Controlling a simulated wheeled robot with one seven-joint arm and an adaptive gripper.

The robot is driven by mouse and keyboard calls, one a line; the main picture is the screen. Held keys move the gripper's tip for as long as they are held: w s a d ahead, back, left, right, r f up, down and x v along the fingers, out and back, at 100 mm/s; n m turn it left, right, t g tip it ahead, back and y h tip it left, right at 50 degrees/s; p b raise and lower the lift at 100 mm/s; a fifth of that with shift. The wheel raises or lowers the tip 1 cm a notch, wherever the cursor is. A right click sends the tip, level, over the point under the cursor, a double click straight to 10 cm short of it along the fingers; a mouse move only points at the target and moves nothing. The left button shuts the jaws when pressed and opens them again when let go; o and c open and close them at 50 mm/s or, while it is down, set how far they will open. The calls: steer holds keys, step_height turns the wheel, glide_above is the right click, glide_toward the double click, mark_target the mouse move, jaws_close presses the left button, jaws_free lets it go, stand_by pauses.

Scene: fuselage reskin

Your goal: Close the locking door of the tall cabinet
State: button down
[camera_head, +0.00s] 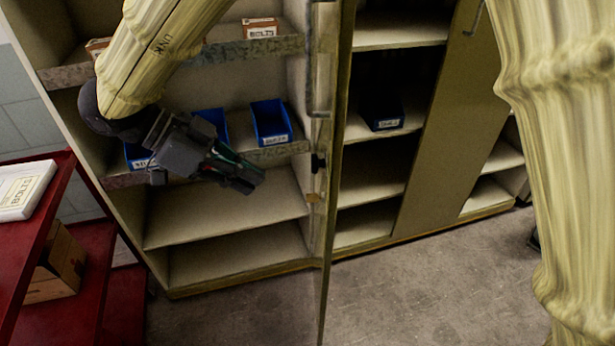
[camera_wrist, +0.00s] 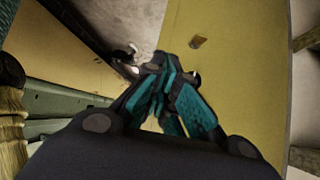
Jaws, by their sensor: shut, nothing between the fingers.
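The tall cabinet (camera_head: 165,217) stands open on the left in the head view. Its door (camera_head: 335,130) is swung out toward me and seen nearly edge-on. A dark lock part (camera_head: 318,162) and a small tan block (camera_head: 313,197) sit on the door's left side. My gripper (camera_head: 256,180) is left of the door, in front of the shelves, and its fingers are together and empty. In the wrist view, my gripper (camera_wrist: 172,75) is in front of a yellow panel (camera_wrist: 240,60) that appears to be the door. Contact cannot be told.
Blue bins (camera_head: 271,122) stand on the cabinet's middle shelf. A second cabinet with a brown sliding-style panel (camera_head: 440,120) stands to the right. A red stand (camera_head: 60,215) with a white box (camera_head: 22,190) is at left. The floor (camera_head: 430,285) in front is clear.

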glide_toward(326, 205)
step_height(326, 205, down, 4)
steer(key=d+p, duration=0.1)
steer(key=d, duration=0.2)
steer(key=shift+d, duration=0.3)
steer(key=shift+d+f+p, duration=0.1)
steer(key=shift+d+p, duration=0.2)
steer(key=shift+d, duration=0.35)
